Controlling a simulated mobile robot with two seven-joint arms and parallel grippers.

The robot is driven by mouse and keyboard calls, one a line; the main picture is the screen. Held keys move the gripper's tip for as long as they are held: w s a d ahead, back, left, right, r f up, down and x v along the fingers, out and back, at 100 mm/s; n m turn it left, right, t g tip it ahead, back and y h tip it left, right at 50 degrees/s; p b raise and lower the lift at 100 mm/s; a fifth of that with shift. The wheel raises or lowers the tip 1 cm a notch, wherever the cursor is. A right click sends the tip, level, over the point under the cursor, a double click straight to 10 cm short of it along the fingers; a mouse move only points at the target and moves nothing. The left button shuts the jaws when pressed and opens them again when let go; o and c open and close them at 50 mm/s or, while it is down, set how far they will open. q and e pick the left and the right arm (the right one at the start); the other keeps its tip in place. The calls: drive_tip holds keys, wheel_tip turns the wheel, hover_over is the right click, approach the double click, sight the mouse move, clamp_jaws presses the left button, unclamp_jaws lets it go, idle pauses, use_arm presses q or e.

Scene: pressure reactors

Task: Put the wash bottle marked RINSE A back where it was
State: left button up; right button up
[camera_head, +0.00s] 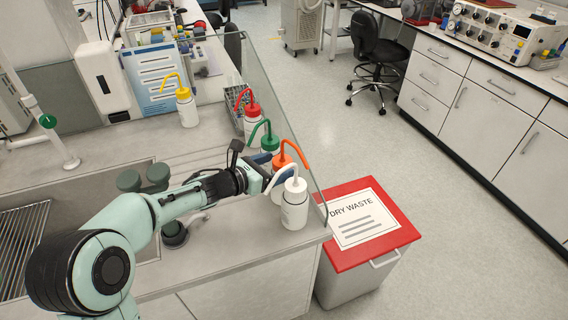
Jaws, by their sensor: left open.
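Several wash bottles stand upright along the counter's right side: a white-capped one (294,212) nearest, then an orange-capped one (282,160), a green-capped one (270,143) and a red-capped one (252,120). A yellow-capped one (188,112) stands apart, further back left. The markings are too small to read, so I cannot tell which is RINSE A. My left gripper (264,181) is open, just left of the white-capped and orange-capped bottles. It hides part of the orange-capped one; I cannot tell whether it touches either. My right gripper is not in view.
A clear screen (290,120) edges the counter behind the bottles. A sink (60,215) lies at left. A red-lidded DRY WASTE bin (398,232) stands on the floor at right. The counter (195,150) is clear between the yellow-capped bottle and my arm.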

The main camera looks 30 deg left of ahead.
use_arm(q)
drive_tip(key=v, duration=0.8)
drive_tip(key=shift+d+f, duration=0.1)
